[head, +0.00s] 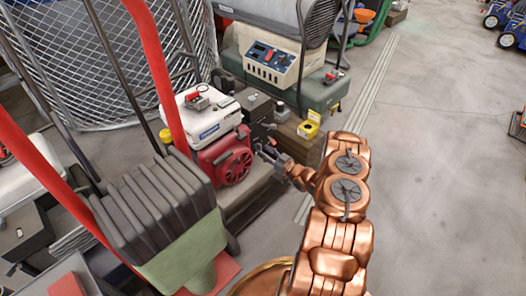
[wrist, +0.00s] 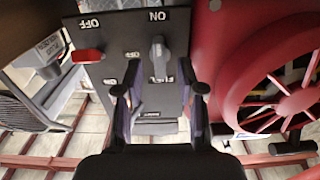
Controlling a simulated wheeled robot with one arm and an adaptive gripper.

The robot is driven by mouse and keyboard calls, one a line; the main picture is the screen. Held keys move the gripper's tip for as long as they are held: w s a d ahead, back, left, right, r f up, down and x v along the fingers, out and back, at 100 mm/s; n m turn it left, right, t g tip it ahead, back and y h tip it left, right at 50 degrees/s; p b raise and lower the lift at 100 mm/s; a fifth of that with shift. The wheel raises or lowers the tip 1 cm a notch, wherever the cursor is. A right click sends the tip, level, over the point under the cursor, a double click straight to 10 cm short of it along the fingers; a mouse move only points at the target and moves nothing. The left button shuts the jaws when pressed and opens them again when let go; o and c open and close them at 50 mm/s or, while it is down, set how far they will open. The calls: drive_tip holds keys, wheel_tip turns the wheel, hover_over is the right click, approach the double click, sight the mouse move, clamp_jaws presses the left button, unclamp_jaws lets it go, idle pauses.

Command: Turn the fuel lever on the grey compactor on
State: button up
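In the wrist view a dark control panel (wrist: 122,50) carries upside-down ON and OFF markings. A grey lever (wrist: 157,50) stands at its middle right, near the ON marking. A red lever (wrist: 87,56) sits at its left edge. Smaller labels are hard to read, so I cannot tell surely which lever is for fuel. My gripper (wrist: 160,76) is open, its fingertips to either side of the grey lever's lower end, with no clear contact. In the head view my gripper (head: 264,150) is beside a red engine (head: 225,158) with a white top; the levers are hidden there.
The red fan housing (wrist: 280,75) is close on the right in the wrist view. Another machine with a control box (head: 272,63) stands behind. A yellow object (head: 308,129) is near my arm. Red handles (head: 152,70) rise at left. Open floor (head: 440,150) lies right.

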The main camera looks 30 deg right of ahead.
drive_tip(key=v, duration=1)
